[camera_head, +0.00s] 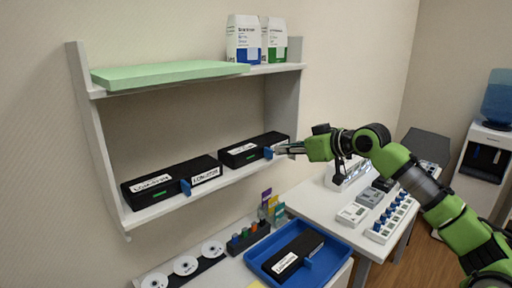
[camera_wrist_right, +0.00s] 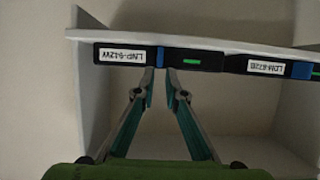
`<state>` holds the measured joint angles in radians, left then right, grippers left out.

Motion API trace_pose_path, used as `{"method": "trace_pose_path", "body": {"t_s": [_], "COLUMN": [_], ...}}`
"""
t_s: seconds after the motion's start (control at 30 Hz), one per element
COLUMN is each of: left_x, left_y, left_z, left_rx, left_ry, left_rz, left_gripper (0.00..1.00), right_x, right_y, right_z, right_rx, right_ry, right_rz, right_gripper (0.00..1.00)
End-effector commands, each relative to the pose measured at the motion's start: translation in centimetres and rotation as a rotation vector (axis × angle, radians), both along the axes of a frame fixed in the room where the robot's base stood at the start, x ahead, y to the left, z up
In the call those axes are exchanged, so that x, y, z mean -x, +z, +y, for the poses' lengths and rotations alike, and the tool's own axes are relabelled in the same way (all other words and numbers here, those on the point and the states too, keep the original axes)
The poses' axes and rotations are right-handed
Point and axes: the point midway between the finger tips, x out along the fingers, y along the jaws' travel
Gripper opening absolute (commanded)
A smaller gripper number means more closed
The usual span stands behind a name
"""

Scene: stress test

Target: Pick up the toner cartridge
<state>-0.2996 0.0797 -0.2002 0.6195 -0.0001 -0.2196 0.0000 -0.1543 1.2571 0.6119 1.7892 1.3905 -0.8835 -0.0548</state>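Black toner cartridges with white labels and blue tabs lie on the lower wall shelf. The right-hand one (camera_head: 254,149) is nearest my right gripper (camera_head: 284,149); it also shows in the right wrist view (camera_wrist_right: 210,59), with its blue tab (camera_wrist_right: 160,57) between and just beyond the fingertips. My right gripper (camera_wrist_right: 159,75) points at this tab, its fingers a little apart with a gap between them. No contact can be made out. Another cartridge (camera_head: 172,181) lies left on the same shelf. A further one (camera_head: 293,257) lies in a blue tray. My left gripper is not in view.
The shelf (camera_head: 150,212) has an upper board carrying a green slab (camera_head: 168,73) and two bags (camera_head: 245,40). Below are a blue tray (camera_head: 331,262), discs (camera_head: 185,265) and a white table (camera_head: 322,199) with small devices. A water dispenser (camera_head: 486,157) stands right.

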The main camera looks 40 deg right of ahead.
Motion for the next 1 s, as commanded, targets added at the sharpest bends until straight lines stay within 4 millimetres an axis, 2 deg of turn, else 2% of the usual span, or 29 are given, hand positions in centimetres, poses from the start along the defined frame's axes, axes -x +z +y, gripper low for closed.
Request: {"method": "trace_pose_path", "body": {"t_s": [0.17, 0.43, 1.0], "left_x": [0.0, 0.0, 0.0], "left_y": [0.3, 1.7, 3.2], "left_z": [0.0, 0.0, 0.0], "left_rx": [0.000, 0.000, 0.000], "left_ry": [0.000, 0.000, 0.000], "left_rz": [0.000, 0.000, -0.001], "left_gripper": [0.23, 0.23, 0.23], "right_x": [-0.6, -3.3, -5.2], "right_y": [-0.2, -0.9, -1.8], "right_z": [0.1, 0.1, 0.4], "right_rx": [0.001, 0.007, 0.000], "right_ry": [0.000, 0.000, -0.001], "right_rz": [0.001, 0.005, -0.001], "right_gripper": [0.11, 0.11, 0.11]}}
